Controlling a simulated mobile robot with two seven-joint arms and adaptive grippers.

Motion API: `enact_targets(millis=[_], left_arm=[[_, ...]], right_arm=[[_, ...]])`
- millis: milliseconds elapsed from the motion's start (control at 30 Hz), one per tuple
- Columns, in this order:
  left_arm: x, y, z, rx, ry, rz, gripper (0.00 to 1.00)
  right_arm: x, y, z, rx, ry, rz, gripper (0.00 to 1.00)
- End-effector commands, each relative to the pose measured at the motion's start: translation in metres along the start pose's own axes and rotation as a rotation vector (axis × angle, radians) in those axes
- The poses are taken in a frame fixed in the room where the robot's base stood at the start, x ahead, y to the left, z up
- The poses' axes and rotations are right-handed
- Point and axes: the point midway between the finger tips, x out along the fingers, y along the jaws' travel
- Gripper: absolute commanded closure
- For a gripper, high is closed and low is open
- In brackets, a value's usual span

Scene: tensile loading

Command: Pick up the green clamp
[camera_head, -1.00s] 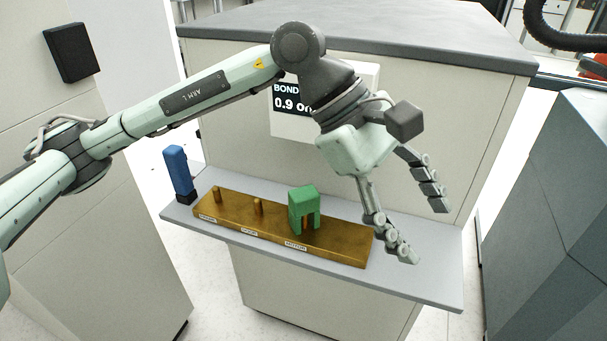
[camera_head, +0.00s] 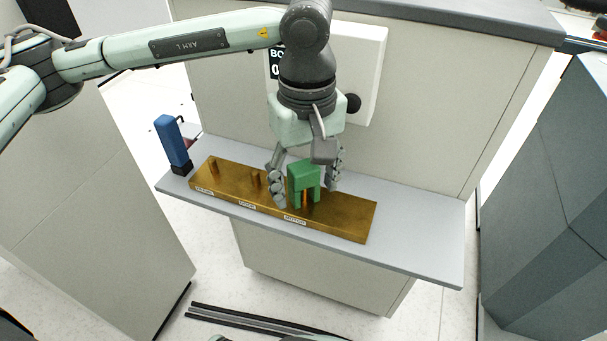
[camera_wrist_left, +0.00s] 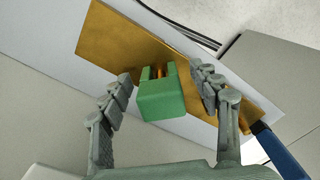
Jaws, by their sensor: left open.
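The green clamp (camera_head: 304,175) stands over a peg at the right part of the brass block, above a label that appears to read MOTOR. My left gripper (camera_head: 307,196) is open and points down, with one finger on each side of the clamp. In the left wrist view the clamp (camera_wrist_left: 161,98) lies between the two open fingers (camera_wrist_left: 161,98), with gaps visible on both sides. I cannot tell how deep the fingertips reach beside it. My right gripper is not in view.
The brass block (camera_head: 345,217) sits on a grey shelf (camera_head: 425,240) and carries two bare pegs to the left. A blue upright object (camera_head: 172,142) with a dark base stands at the shelf's left end. A white display panel (camera_head: 366,70) is behind the gripper. The shelf's right end is clear.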

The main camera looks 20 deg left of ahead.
Motion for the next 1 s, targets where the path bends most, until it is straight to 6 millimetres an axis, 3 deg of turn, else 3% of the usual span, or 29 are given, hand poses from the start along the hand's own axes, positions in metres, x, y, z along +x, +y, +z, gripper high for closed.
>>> enact_targets(millis=[133, 367, 800, 867, 1000], left_arm=[[0.0132, 0.0, 0.0003, 0.0, -0.001, 0.0, 0.38], [0.0145, 0.0004, 0.0001, 0.0, -0.001, 0.002, 0.38], [0.0141, 0.0006, 0.0001, -0.001, -0.001, 0.002, 0.93], [0.014, 0.0006, 0.0001, -0.001, -0.001, 0.002, 0.98], [0.0137, 0.0007, 0.0001, -0.001, 0.0, 0.003, 0.98]], right_arm=[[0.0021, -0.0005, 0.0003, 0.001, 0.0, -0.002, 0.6], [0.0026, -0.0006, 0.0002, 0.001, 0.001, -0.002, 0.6], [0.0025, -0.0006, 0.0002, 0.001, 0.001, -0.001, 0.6], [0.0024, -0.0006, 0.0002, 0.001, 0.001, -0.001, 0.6], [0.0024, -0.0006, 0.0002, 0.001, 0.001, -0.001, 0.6]])
